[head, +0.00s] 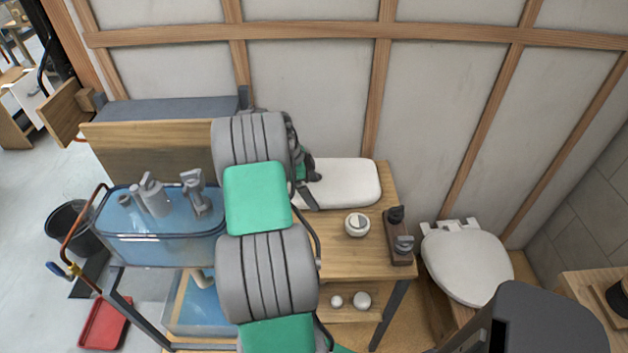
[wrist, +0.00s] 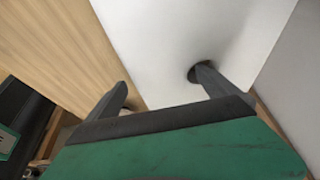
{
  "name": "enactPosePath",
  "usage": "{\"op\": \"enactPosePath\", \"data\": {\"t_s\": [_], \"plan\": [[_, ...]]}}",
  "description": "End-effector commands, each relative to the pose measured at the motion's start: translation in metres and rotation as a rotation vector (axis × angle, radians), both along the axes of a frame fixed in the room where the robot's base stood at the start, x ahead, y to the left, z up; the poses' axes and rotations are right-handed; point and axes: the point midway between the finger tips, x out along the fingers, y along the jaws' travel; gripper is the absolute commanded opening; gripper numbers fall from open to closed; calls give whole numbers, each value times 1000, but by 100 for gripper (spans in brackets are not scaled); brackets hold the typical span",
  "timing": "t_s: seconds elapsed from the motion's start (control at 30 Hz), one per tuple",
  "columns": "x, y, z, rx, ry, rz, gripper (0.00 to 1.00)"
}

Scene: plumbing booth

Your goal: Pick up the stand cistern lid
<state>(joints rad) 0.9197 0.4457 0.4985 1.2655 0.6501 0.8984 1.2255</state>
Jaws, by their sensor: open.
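The stand cistern lid (head: 348,184) is a white slab with rounded corners, lying on the wooden bench top against the back wall. It fills the middle of the wrist view (wrist: 190,30). My gripper (wrist: 161,79) is open, with its two fingers apart at the lid's near end. The right finger's tip meets a dark round patch on the lid, a hole or a shadow. The left finger's tip is beside the lid's left edge, over the wood. Whether either finger touches the lid is unclear. In the head view my arm hides the lid's left end.
A round white fitting (head: 357,225) and a brown block with dark fittings (head: 400,236) stand on the bench (head: 330,256) in front of the lid. A clear bluish tank (head: 160,240) is on the left. A toilet (head: 467,265) stands right of the bench.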

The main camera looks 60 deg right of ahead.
Motion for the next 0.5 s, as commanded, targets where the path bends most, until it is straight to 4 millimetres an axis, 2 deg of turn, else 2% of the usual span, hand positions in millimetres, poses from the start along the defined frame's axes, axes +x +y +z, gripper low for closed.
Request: {"op": "enactPosePath", "data": {"t_s": [0.27, 0.5], "plan": [[-3, -2, -5, -1, -2, -2, 97], [-3, -2, -5, -1, -2, -4, 78]]}}
